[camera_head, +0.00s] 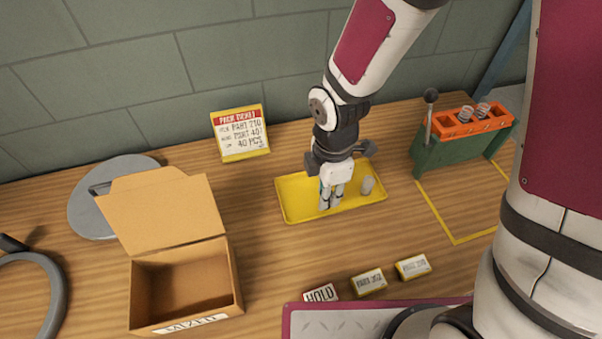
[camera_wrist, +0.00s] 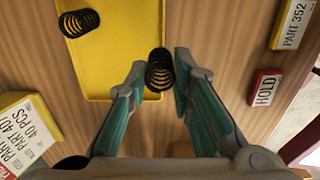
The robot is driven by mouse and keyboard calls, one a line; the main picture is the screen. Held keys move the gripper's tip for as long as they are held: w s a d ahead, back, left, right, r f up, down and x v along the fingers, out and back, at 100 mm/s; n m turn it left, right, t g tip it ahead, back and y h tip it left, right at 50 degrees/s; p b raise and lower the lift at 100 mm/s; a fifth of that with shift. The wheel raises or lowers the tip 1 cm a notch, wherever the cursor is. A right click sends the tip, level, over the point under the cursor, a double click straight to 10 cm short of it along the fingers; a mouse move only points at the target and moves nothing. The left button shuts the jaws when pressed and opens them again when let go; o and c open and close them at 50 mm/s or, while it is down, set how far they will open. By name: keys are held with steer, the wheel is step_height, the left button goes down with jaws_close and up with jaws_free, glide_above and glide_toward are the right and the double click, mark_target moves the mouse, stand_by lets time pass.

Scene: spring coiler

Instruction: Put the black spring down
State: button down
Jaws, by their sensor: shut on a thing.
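My gripper (camera_head: 331,203) points down over the front part of the yellow tray (camera_head: 300,209). In the wrist view its two fingers are closed around a black spring (camera_wrist: 160,75), which is held between the fingertips. The held spring appears at the tray's edge in that view; whether it touches the tray I cannot tell. In the head view the fingers mostly hide it.
An open cardboard box (camera_head: 236,275) stands at left. A green stand with an orange rack (camera_head: 462,127) holding springs and a lever is at right. A pick ticket (camera_head: 240,133) stands behind the tray. A HOLD sign (camera_head: 320,293) and two part labels lie in front.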

steer(key=w+a, duration=0.1)
steer(key=w, duration=0.1)
steer(key=w+a, duration=0.2)
steer(key=w, duration=0.1)
steer(key=w+a, duration=0.1)
steer(key=w, duration=0.2)
steer(key=shift+w+a+f, duration=0.1)
steer(key=shift+a+f, duration=0.05)
steer(key=shift+f, duration=0.25)
steer(key=shift+w+f+p, duration=0.1)
steer(key=shift+f+p, duration=0.5)
steer(key=shift+f, duration=1.15)
steer(key=shift+f, duration=0.15)
steer(key=c, duration=1.4)
jaws_free()
